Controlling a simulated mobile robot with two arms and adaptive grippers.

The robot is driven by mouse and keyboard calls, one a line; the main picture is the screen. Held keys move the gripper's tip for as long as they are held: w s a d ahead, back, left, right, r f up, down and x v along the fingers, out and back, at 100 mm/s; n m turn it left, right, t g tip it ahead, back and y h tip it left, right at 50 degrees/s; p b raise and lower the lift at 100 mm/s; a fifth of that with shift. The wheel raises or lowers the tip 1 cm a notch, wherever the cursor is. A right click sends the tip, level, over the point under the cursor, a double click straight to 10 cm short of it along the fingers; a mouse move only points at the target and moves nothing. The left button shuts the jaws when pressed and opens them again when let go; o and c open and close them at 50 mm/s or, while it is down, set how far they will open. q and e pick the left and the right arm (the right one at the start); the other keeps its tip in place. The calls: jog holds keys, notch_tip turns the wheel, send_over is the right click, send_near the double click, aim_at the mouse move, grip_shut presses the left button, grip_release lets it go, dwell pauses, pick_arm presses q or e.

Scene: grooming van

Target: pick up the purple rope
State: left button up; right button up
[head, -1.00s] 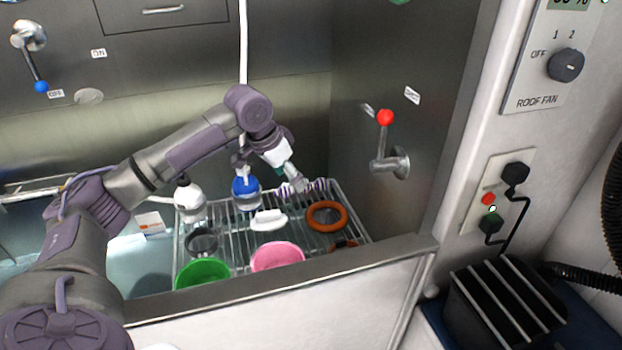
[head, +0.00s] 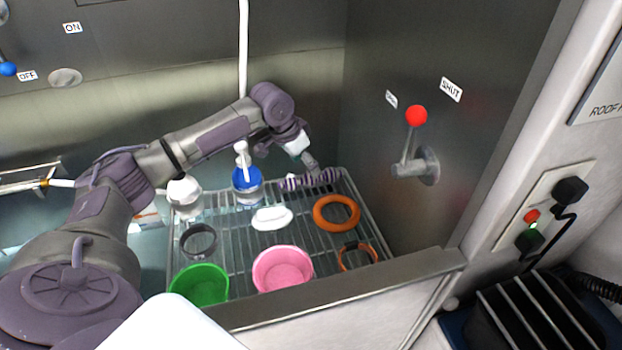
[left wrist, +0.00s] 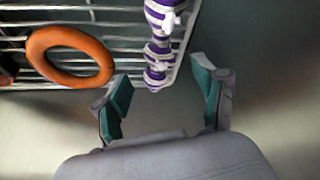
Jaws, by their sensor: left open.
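The purple rope (head: 322,177) is a short purple-and-white striped piece with knots. It lies on the wire rack at its back right corner in the head view. In the left wrist view the rope (left wrist: 157,55) runs down from the top edge, its lower end near the mouth of the jaws. My left gripper (left wrist: 161,94) is open, with one teal-padded finger on each side of the rope's line, not closed on it. In the head view my left gripper (head: 309,160) is just behind the rope and partly hidden. My right gripper is not in view.
A red-knobbed lever (head: 416,117) sticks out of the right wall.

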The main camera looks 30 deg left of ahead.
aim_at(309, 174)
pick_arm(q)
jog(key=shift+w+f, duration=0.1)
jog(key=shift+f, duration=0.45)
jog(key=x, duration=0.4)
jog(key=shift+f, duration=0.25)
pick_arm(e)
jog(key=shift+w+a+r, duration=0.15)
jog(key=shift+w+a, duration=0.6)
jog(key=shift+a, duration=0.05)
pick_arm(q)
jog(key=shift+r, duration=0.1)
jog(key=c, duration=1.3)
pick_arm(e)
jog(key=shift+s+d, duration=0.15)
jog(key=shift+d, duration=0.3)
